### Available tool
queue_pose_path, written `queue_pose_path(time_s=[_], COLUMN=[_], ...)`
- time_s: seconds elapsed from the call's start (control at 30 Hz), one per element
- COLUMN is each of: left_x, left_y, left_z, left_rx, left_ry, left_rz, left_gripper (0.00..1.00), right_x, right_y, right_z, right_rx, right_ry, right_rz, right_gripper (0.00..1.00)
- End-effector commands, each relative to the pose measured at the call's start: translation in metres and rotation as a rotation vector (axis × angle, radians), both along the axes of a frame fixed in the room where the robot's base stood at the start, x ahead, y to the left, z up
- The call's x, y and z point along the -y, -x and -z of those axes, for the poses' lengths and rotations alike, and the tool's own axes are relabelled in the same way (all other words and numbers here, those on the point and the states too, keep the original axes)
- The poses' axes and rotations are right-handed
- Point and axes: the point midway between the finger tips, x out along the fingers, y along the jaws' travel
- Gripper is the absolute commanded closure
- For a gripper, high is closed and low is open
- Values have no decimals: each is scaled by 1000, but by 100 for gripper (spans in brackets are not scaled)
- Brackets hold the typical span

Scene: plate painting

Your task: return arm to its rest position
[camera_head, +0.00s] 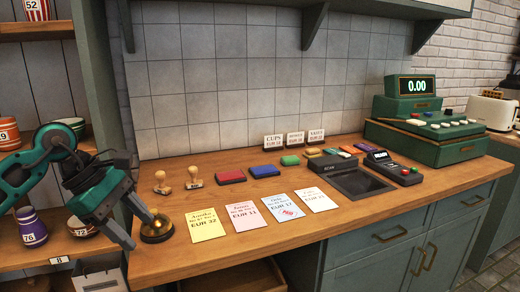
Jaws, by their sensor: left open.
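My left arm comes in from the left edge, dark green and black. My left gripper (139,232) is open over the front left end of the wooden counter (190,258). I see nothing held between its fingers. A round brass bell (157,229) on a dark base stands on the counter just right of the fingertips. I cannot tell whether the fingers touch it. My right gripper is not in view.
Two wooden stamps (194,177), coloured ink pads (231,176) and several price cards (243,215) lie on the counter. A card terminal (393,167) and a green cash register (425,125) stand to the right. Shelves with cups (31,227) are at the left.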

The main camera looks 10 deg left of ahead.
Motion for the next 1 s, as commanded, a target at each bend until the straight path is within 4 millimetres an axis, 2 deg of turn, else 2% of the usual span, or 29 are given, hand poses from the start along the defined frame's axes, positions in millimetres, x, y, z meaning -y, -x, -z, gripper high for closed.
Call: queue_pose_path(time_s=[0.03, 0.1, 0.2, 0.3, 0.33, 0.43, 0.57, 0.67, 0.73, 0.77, 0.8, 0.9, 1.0], left_x=[32, 75, 131, 168, 175, 185, 173, 153, 138, 133, 126, 117, 115], left_y=[4, 9, 20, 27, 27, 25, 17, 18, 28, 35, 48, 85, 120], left_z=[13, 23, 27, 22, 21, 20, 42, 83, 122, 141, 166, 221, 258], left_rx=[-40, -107, -256, -454, -523, -770, -1134, -1428, -1637, 1643, 1557, 1367, 1223], left_ry=[132, 338, 665, 996, 1091, 1398, 1754, 1988, 2127, -2077, -1900, -1550, -1316], left_rz=[-5, -41, -141, -296, -353, -572, -925, -1251, -1505, 1546, 1509, 1416, 1339], left_gripper=[43, 43, 43, 43, 43, 43, 43, 43, 43, 43, 43, 43, 43], right_x=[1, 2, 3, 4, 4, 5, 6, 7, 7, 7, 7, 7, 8], right_y=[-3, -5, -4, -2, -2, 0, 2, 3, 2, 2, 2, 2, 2], right_z=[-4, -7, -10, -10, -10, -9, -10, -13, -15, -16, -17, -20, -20], right_rx=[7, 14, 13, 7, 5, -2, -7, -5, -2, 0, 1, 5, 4], right_ry=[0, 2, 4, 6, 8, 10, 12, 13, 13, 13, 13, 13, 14], right_rz=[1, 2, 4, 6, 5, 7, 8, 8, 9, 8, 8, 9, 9], right_gripper=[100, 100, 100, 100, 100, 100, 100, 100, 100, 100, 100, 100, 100])
